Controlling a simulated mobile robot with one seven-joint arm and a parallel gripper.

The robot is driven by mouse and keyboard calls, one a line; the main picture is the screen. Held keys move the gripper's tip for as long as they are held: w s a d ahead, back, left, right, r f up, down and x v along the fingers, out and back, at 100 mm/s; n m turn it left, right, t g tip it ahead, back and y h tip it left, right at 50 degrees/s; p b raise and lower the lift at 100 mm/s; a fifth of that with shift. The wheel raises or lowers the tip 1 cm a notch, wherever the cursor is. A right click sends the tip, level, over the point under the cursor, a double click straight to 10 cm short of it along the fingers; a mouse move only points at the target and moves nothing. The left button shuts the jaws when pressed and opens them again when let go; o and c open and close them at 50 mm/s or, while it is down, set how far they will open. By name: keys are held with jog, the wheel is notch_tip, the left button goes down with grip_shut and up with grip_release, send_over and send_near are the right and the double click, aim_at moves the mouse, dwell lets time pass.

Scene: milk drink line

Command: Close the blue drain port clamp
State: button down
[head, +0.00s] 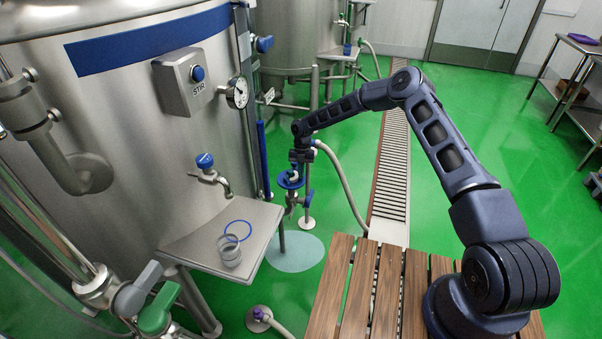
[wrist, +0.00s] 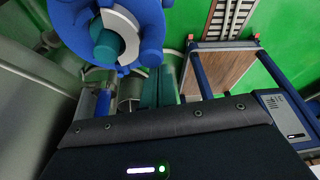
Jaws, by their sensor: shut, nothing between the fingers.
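The blue drain port clamp (head: 289,182) is beside the steel tank's outlet, right of the small steel shelf in the head view. In the wrist view it is a large blue ring (wrist: 148,25) around a pale grey round part, at the top left. My gripper (wrist: 158,76) is shut and empty, its teal fingers just below the ring in that view. In the head view my gripper (head: 298,160) is small, close above the clamp. Whether the fingers touch the clamp, and how far the clamp is closed, I cannot tell.
The steel shelf (head: 185,243) holds a blue ring (head: 238,224) and a clear cup (head: 229,252). A blue-topped tap (head: 205,162) stands over it. A pale hose (head: 342,185) runs down beside my arm. The floor drain grate (head: 390,165) and green floor (head: 480,125) lie to the right.

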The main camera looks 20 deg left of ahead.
jog(key=w+d+r+m+t, duration=0.15)
jog(key=d+r, duration=0.25)
jog(key=r, duration=0.6)
jog(key=d+r+m, duration=0.2)
jog(key=d+r, duration=0.1)
jog(key=r, duration=0.7)
jog(key=s+d+r+m+t+h, duration=0.1)
jog(key=s+d+r+m, duration=0.1)
jog(key=d+r+m, duration=0.8)
jog(key=s+d+r+m+t, duration=0.2)
jog(key=d+r+m, duration=0.2)
jog(key=d+r, duration=1.1)
jog(key=s+d+r+m+t, duration=0.1)
jog(key=s+d+r+m, duration=0.4)
jog(key=s+d, duration=0.25)
jog(key=s+d+r+m+t, duration=0.1)
jog(key=s+d+r+m, duration=0.4)
jog(key=d, duration=0.4)
jog(key=s+d+m+t+y, duration=0.1)
jog(key=s+d+m, duration=0.4)
jog(key=s, duration=0.3)
jog(key=s+d+f+m+t, duration=0.1)
jog(key=s+d+m, duration=0.4)
jog(key=s, duration=0.4)
jog(key=shift+f+m+y, duration=0.25)
jog(key=shift+m+y, duration=0.15)
jog(key=shift+m, duration=0.05)
